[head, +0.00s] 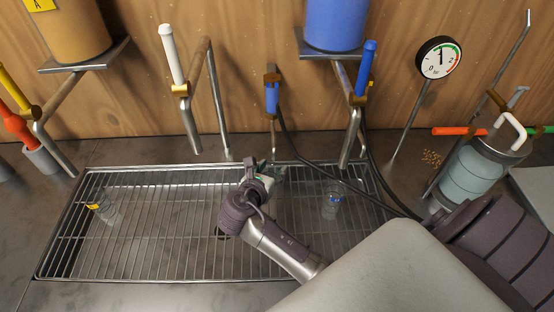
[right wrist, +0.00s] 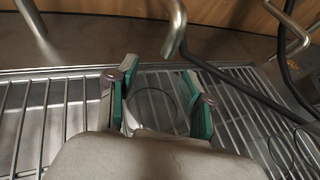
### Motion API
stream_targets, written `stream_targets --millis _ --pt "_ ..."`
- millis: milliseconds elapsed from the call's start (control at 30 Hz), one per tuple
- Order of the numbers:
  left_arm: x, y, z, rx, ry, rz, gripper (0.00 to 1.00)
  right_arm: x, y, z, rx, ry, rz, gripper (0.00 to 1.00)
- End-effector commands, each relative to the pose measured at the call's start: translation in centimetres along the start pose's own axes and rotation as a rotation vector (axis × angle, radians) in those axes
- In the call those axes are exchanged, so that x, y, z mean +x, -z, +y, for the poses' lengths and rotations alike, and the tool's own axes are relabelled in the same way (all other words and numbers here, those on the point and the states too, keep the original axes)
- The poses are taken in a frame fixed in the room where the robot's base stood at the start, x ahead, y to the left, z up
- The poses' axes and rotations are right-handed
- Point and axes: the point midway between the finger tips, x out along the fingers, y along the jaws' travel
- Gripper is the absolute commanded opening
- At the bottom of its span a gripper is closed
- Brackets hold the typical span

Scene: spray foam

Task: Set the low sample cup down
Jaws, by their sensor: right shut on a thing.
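My right gripper (head: 265,178) is over the middle of the metal drip grate (head: 150,262). In the right wrist view its green-padded fingers (right wrist: 160,92) stand on either side of a clear cup (right wrist: 154,104), of which the round rim shows. The gripper is shut on this cup. In the head view the gripper mostly hides it, and I cannot tell whether its base touches the bars. My left gripper is not in view.
A clear cup with a yellow mark (head: 106,210) is on the grate at left; one with a blue mark (head: 332,206) is at right. A gauge (head: 439,58) and a glass canister (head: 470,175) stand at right.

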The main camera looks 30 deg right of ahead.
Motion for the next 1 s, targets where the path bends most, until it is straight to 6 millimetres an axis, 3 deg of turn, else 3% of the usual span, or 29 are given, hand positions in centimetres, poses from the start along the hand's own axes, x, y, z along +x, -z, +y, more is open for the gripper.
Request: stream_targets --millis 167,333,433,833,867,1000 --pt "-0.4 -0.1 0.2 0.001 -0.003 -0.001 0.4 1.5 -0.8 0.0 0.0 0.0 -0.001 0.3" --pt "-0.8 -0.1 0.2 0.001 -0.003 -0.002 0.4 4.2 -1.9 0.0 0.0 0.001 -0.002 0.3" --pt "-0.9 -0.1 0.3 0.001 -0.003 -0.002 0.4 4.5 -0.4 0.0 -0.003 0.0 0.003 0.3" --pt "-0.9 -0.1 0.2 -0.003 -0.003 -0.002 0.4 4.7 0.1 0.0 -0.002 -0.001 0.001 0.3" --pt "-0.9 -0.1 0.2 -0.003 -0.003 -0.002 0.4 4.7 0.1 0.0 -0.001 -0.001 0.001 0.54" --pt "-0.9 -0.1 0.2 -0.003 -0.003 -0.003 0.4 4.7 0.1 0.0 -0.001 -0.001 0.001 0.76"
